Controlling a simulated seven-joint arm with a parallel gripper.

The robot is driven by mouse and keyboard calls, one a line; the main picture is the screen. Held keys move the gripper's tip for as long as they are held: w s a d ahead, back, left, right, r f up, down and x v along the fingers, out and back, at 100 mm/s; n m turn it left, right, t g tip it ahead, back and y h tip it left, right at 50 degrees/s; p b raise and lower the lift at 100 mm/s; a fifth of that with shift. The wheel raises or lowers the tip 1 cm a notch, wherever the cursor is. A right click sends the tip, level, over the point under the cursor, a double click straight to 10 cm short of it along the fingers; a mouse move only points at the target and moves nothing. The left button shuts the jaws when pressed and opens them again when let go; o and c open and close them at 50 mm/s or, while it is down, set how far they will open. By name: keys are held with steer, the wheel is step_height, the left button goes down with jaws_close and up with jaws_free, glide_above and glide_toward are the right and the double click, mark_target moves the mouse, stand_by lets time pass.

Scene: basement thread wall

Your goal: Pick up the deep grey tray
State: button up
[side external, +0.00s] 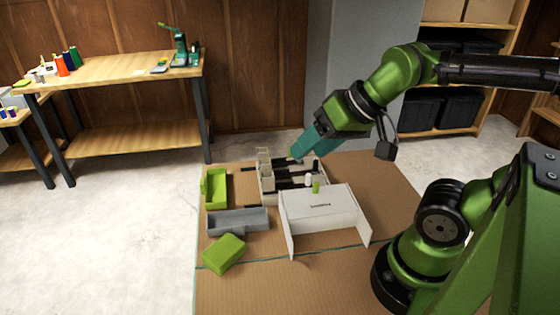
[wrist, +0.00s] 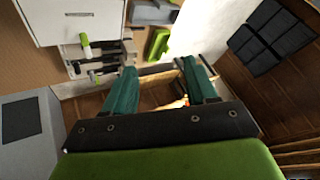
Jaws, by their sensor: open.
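The deep grey tray (side external: 238,221) is a long open box on the brown mat, left of the white cabinet, in the side view. A grey piece that looks like it shows at the top edge of the wrist view (wrist: 152,13), cut off by the frame. My gripper (side external: 298,152) is above the back of the white rack, behind and to the right of the grey tray and well apart from it. In the wrist view its two teal fingers (wrist: 158,68) are spread with nothing seen held between them.
A lime-green tray (side external: 217,190) stands behind the grey one and a green block (side external: 224,253) lies in front. A white cabinet (side external: 318,208) stands to the right, beside a pale rack (side external: 266,184) with dark bars. The brown mat (side external: 300,285) is clear in front.

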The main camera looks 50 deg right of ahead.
steer(key=c, duration=0.4)
steer(key=n+g+h, duration=0.2)
steer(key=n+g, duration=0.5)
steer(key=n, duration=0.6)
glide_above(243, 223)
step_height(243, 223, down, 6)
step_height(243, 223, down, 16)
steer(key=shift+f, duration=0.15)
